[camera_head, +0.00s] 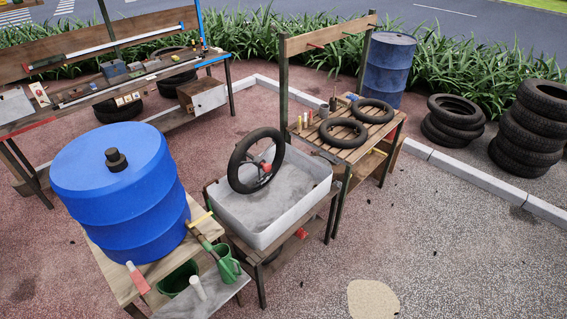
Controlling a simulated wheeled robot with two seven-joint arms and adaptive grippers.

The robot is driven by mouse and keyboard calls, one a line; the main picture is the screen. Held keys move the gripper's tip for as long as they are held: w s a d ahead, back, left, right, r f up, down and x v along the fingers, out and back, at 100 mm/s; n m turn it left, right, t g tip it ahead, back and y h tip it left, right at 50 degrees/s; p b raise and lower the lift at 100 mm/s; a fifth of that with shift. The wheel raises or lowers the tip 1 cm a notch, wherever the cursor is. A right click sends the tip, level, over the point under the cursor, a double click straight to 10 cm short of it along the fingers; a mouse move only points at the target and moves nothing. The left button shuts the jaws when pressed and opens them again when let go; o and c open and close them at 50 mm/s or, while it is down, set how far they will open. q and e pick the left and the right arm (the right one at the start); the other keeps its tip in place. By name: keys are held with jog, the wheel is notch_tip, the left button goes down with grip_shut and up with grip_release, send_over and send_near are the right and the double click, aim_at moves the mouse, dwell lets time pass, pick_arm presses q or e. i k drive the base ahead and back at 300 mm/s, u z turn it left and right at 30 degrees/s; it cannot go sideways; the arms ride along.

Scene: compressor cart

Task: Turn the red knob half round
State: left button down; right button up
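I cannot make out a red knob for certain in the head view. A small red part (301,233) shows at the right side under the grey basin, too small to identify. Another red spot (266,167) sits at the middle of the upright black tyre in the basin. A red and white piece (138,278) lies at the front of the wooden table under the blue barrel. No compressor cart can be clearly identified. Neither of my grippers is in view.
A blue barrel (118,205) stands on a wooden table at the left, and a grey basin (312,192) holds the tyre (240,165). A slatted bench (345,148) stands behind. Tyre stacks (525,135) are at the right. The paved ground at front right (460,250) is clear.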

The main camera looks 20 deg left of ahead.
aim_at(267, 168)
jog(key=u, duration=0.25)
jog(key=i, duration=0.65)
jog(key=u, duration=0.85)
jog(key=i, duration=0.35)
jog(key=u, duration=0.3)
